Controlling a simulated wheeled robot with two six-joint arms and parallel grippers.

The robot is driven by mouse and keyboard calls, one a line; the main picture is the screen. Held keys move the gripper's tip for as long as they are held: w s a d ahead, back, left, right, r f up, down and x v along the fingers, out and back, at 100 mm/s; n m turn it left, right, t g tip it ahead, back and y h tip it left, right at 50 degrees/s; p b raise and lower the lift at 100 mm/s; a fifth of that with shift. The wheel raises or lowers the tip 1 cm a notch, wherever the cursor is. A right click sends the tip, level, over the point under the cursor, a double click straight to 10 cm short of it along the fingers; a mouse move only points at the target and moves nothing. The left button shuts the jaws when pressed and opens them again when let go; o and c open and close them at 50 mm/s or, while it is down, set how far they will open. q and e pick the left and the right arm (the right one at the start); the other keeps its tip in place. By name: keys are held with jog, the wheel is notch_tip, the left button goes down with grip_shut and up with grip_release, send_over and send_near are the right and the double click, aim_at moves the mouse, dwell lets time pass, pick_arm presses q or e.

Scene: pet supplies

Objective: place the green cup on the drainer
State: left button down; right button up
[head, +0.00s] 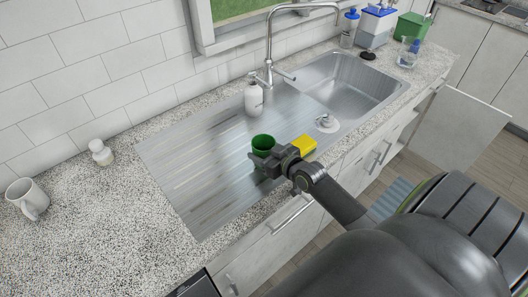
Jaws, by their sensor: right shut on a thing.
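The green cup (263,143) is upright at the right part of the ribbed metal drainer (190,155). My right gripper (262,159) is shut on the cup from its near side. The gripper hides the cup's lower part, so I cannot tell whether its base touches the drainer. My left gripper is not in view.
A yellow sponge (304,145) lies just right of the gripper, with a sink plug (326,123) beyond it. A white soap bottle (253,97) stands behind the cup, near the faucet (268,50). The sink basin (350,85) is at right. The drainer's left side is clear.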

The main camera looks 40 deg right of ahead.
jog(key=shift+f, duration=0.2)
jog(key=o, duration=1)
jog(key=shift+c, duration=0.2)
jog(key=shift+r, duration=0.1)
jog(key=shift+s+r, duration=0.15)
jog(key=v, duration=1.1)
jog(key=shift+s+r, duration=0.1)
jog(key=shift+s, duration=0.3)
